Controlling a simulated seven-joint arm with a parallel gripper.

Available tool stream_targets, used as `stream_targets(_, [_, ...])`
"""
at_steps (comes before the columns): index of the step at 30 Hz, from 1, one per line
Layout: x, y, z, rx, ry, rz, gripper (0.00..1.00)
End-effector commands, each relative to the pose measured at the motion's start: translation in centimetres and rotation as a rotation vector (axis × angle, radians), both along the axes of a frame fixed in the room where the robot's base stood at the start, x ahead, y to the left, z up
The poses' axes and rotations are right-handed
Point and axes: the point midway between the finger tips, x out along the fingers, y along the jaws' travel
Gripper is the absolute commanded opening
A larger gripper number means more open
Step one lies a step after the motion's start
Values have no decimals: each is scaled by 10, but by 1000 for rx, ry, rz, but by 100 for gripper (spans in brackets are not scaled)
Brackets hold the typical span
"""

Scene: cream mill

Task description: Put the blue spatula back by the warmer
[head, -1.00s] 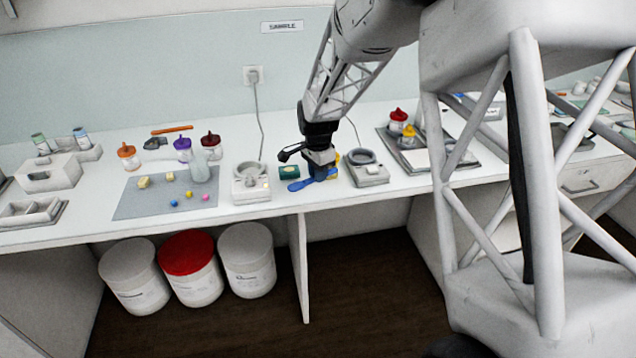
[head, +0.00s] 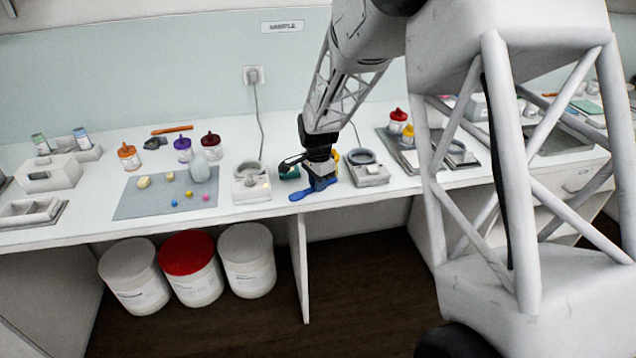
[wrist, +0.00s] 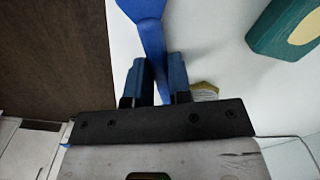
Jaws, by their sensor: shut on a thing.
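The blue spatula (head: 299,194) is near the front edge of the white counter, its broad end to the left. My gripper (head: 320,184) is shut on its handle. In the wrist view the spatula (wrist: 150,28) runs out from between the two blue-sided fingers (wrist: 161,80), with its wide end at the top. Two white devices with round tops stand on either side of the gripper, one at left (head: 251,186) and one at right (head: 368,172). I cannot tell which is the warmer. The far end of the handle is hidden.
A green block (head: 289,173) lies just behind the spatula; it shows in the wrist view (wrist: 288,26). A grey mat (head: 135,207) with small items and a bottle lies left. A tray with red- and yellow-capped jars (head: 398,121) is right.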

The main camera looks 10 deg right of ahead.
Motion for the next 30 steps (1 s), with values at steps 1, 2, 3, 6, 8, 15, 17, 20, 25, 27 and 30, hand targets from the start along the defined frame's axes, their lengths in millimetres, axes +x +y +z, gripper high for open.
stream_targets(1, [0,0,-1,0,0,0,0])
stream_targets(2, [0,0,-2,0,0,0,0])
stream_targets(3, [0,0,-2,0,0,0,0])
stream_targets(6, [0,0,-3,0,0,0,28])
stream_targets(8, [0,0,-3,0,0,0,37])
stream_targets(15, [0,0,-3,0,0,0,45])
stream_targets(17, [0,0,-3,0,0,0,45])
stream_targets(20, [0,0,-1,0,0,0,45])
stream_targets(25, [0,0,7,0,-1,0,45])
stream_targets(27, [1,0,13,0,-2,0,45])
stream_targets(30, [1,0,25,0,-2,0,45])
